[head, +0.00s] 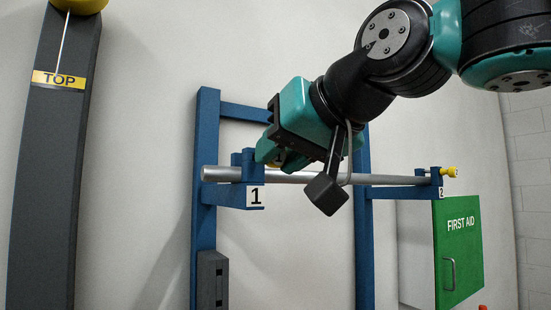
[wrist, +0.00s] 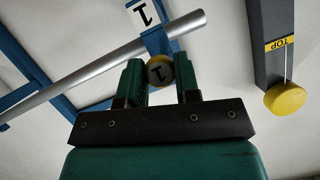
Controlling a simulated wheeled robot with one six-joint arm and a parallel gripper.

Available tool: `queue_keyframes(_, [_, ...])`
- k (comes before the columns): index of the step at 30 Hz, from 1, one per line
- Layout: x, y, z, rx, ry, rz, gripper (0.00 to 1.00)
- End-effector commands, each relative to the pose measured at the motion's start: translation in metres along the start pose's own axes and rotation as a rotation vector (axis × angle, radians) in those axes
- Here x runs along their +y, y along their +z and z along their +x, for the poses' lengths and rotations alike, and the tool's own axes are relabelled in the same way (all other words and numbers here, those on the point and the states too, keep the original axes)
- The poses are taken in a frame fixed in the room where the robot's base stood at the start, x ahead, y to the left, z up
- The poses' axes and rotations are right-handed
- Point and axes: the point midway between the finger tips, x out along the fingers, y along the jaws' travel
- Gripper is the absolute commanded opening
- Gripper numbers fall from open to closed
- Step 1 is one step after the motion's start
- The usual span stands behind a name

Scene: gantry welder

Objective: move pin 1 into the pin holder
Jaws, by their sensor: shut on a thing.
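No pin holder can be clearly made out. A dark grey block (head: 211,278) is on the lower left post, and I cannot tell what it is.
A silver bar (head: 390,180) lies across brackets 1 and 2 (head: 436,186) of the blue frame (head: 206,130). Another yellow knob (head: 449,171) is at bracket 2. A grey column (head: 55,130) marked TOP stands left. A green first aid cabinet (head: 462,255) hangs right.

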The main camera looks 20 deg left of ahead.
Motion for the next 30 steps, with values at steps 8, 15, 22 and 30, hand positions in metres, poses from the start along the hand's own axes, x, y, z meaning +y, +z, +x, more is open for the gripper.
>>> queue_keyframes(8, [-0.001,0.004,-0.015,0.009,-0.003,-0.001,0.02])
queue_keyframes(15, [-0.002,0.009,-0.027,0.01,-0.003,-0.001,0.02])
queue_keyframes(22, [-0.002,0.014,-0.038,0.009,-0.003,-0.001,0.02])
queue_keyframes(30, [-0.002,0.02,-0.049,0.005,-0.002,0.0,0.02])
